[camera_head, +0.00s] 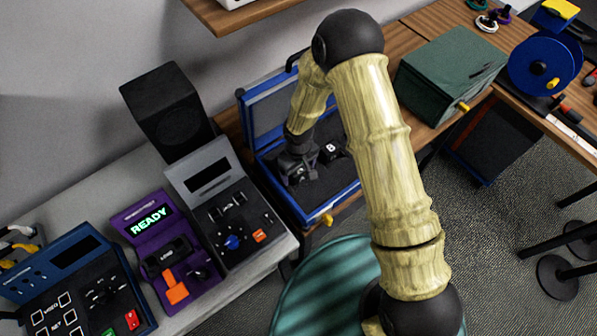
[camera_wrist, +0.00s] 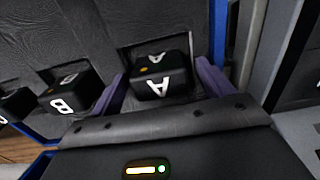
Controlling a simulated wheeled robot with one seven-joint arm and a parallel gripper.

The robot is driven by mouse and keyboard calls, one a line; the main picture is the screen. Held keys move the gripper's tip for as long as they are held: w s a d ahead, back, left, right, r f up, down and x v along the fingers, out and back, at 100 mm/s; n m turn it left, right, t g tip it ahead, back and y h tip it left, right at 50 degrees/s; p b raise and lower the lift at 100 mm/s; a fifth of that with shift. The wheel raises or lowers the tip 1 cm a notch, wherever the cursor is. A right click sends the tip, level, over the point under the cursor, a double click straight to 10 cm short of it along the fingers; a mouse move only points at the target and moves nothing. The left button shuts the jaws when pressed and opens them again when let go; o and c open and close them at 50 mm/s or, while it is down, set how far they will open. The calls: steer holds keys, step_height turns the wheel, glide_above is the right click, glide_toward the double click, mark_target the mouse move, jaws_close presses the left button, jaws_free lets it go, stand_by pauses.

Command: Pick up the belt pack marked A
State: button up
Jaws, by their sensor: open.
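The belt pack marked A (camera_wrist: 162,76) is a small black block with a white letter and an orange spot. It sits in a recess of the dark foam in the blue open case (camera_head: 262,105). My gripper (camera_wrist: 163,84) is open, with one purple finger on each side of pack A in the wrist view. I cannot tell whether the fingers touch it. In the head view my gripper (camera_head: 298,172) is down inside the case and hides pack A. The belt pack marked B (camera_wrist: 72,92) sits to the left in the foam and also shows in the head view (camera_head: 331,149).
Another dark pack (camera_wrist: 14,104) shows at the wrist view's left edge. The case's raised lid stands behind my gripper. A grey console (camera_head: 215,190) and a purple READY unit (camera_head: 165,250) stand left of the case; a green box (camera_head: 450,75) stands to its right.

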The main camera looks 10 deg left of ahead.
steer(key=c, duration=1.1)
steer(key=shift+c, duration=0.2)
step_height(320, 180, up, 10)
steer(key=shift+r+b, duration=0.1)
steer(key=shift+b, duration=0.95)
